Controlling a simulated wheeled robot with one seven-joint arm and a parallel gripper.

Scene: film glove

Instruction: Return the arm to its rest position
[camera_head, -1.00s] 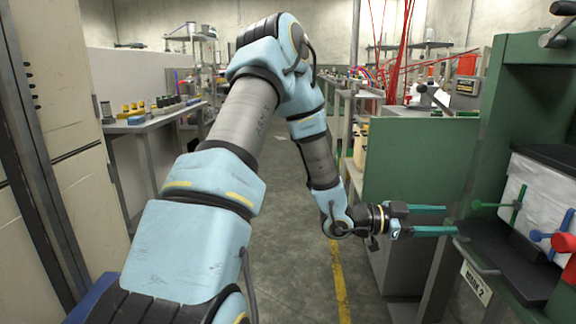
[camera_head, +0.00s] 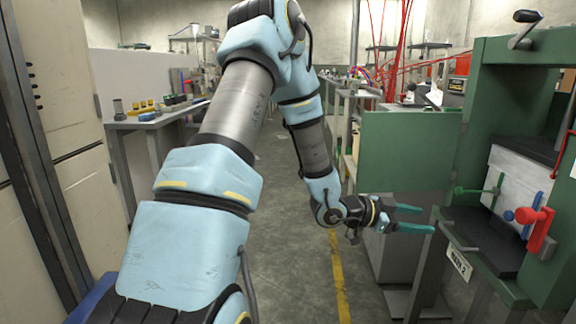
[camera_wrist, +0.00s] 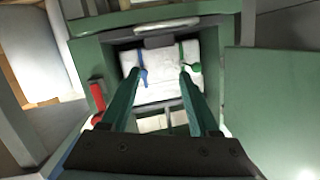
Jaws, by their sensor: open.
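My arm stretches forward over the aisle floor in the head view. My gripper (camera_head: 425,219) is open and empty, its two teal fingers apart and pointing right toward the green machine (camera_head: 500,60). The fingers show in front of the machine's opening, near its left edge and apart from the white block inside. In the wrist view, my gripper (camera_wrist: 157,72) has its fingers spread, with the white block (camera_wrist: 165,75) seen between and beyond them. Nothing is between the fingers.
A green panel (camera_head: 408,150) stands just behind my gripper. Red (camera_head: 535,225), blue and green handles sit at the machine's opening. A workbench (camera_head: 150,121) with small parts stands at the left, beside a tall cabinet (camera_head: 75,150). The aisle floor (camera_head: 285,240) is clear.

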